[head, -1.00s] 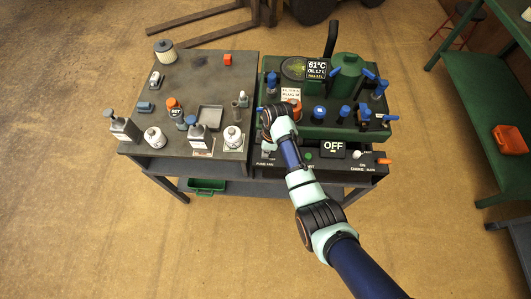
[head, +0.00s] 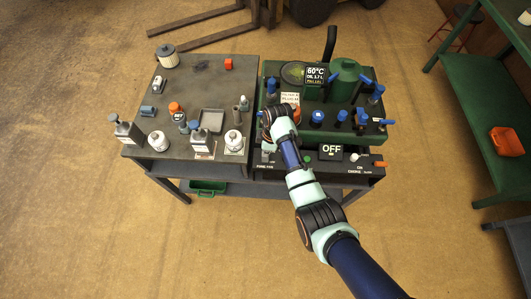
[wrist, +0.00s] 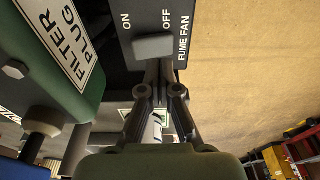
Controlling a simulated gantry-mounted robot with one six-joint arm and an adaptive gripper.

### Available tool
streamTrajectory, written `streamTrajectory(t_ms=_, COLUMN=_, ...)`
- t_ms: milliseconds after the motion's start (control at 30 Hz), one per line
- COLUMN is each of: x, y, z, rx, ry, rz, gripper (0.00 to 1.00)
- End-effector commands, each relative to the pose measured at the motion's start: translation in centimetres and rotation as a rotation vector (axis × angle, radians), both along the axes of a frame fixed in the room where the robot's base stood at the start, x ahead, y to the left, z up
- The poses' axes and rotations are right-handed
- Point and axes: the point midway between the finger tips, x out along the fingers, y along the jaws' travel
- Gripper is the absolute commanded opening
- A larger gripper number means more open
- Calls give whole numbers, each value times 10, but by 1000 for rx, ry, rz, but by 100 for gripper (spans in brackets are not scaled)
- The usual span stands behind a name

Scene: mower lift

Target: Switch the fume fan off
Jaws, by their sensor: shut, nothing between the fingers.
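The fume fan switch shows in the wrist view as a grey lever (wrist: 153,46) on a dark panel (wrist: 142,20) marked ON at left, OFF at right and FUME FAN. The lever lies below both words, and I cannot tell which setting it is in. My gripper (wrist: 159,68) is shut and empty, its fingertips right at the lever's near edge. Whether they touch it is unclear. In the head view the FUME FAN label (head: 267,166) is on the green bench's front panel, left of my forearm, and my wrist hides the fingertips.
A green box with a FILTER PLUG label (wrist: 73,58) stands close left of my fingers. The front panel also has an OFF display (head: 331,151) and an orange-tipped lever (head: 379,164). Bottles stand on the grey table (head: 195,85) at left. Open floor lies in front.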

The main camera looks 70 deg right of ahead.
Motion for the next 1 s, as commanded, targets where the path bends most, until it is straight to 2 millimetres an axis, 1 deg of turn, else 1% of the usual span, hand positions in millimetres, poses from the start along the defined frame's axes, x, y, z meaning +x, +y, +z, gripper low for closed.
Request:
streamTrajectory(t_ms=33, x=0, y=0, z=10, rx=0, ry=0, rz=0, gripper=0)
streamTrajectory(t_ms=300, x=0, y=0, z=35, rx=0, ry=0, rz=0, gripper=0)
streamTrajectory(t_ms=400, x=0, y=0, z=41, rx=0, ry=0, rz=0, gripper=0)
streamTrajectory(t_ms=1000, x=0, y=0, z=39, rx=0, ry=0, rz=0, gripper=0)
